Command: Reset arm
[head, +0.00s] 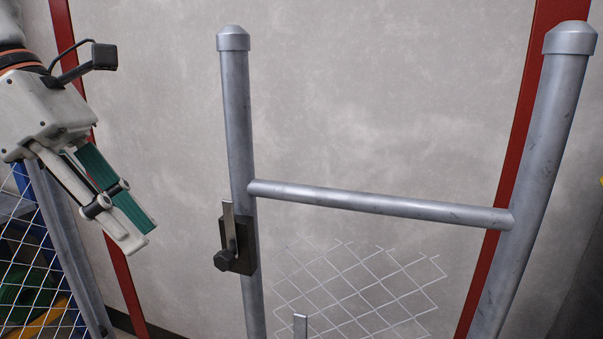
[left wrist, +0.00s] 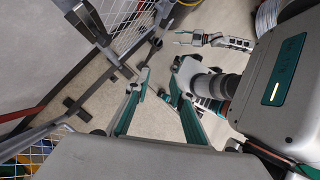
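My left gripper (head: 140,236) hangs at the left of the head view, pointing down and to the right. It is clear of the steel frame and holds nothing. In the left wrist view its two fingers (left wrist: 158,78) stand apart with an empty gap and floor behind. My right gripper (left wrist: 184,38) shows small at the top of the left wrist view, its fingers apart and pointing left, with nothing seen between them. It is not in the head view.
A grey steel frame (head: 380,203) with two capped posts stands ahead. A dark latch block (head: 240,248) sits on its left post. A loose wire mesh patch (head: 355,290) hangs below the crossbar. A mesh panel (head: 40,260) stands below my left gripper.

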